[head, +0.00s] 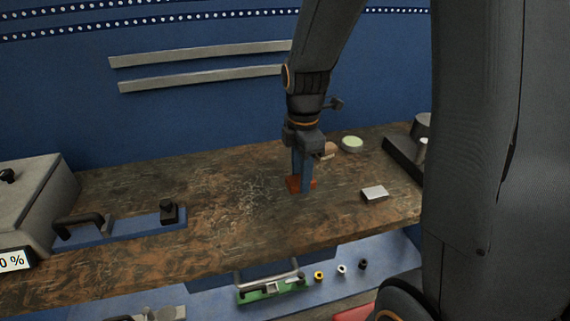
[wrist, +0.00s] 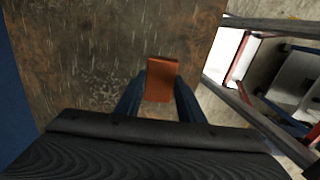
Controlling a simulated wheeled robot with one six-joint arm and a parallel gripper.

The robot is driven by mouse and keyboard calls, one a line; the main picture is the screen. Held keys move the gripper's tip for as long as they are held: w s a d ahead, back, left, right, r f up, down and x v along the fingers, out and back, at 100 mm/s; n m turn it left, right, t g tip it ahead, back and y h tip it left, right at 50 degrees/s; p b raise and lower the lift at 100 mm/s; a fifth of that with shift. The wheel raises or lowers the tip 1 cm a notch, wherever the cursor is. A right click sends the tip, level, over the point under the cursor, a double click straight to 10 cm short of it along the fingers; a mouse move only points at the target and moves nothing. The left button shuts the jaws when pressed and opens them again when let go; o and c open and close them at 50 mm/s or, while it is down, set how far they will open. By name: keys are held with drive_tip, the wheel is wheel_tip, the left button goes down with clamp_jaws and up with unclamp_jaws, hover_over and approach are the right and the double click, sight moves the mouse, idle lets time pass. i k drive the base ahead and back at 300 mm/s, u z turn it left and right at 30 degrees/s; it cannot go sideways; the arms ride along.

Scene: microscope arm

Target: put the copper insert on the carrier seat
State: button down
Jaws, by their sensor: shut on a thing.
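The copper insert (wrist: 162,78) is an orange-brown block between my gripper's fingers in the wrist view. In the head view, a small reddish part of the copper insert (head: 293,184) shows beside the fingertips, low over the worn brown bench. My gripper (head: 302,182) points down and is shut on it. Whether the insert touches the bench is hard to tell. I cannot surely pick out the carrier seat. A green carrier-like base (head: 268,290) with a grey handle sits below the bench's front edge.
A light grey block (head: 374,193) lies right of my gripper. A pale green disc (head: 352,143) and a dark stand (head: 408,150) are behind. A blue plate (head: 125,228) with a black handle lies left. The bench's middle left is clear.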

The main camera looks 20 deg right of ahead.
sight(127, 226)
drive_tip(key=k, duration=1)
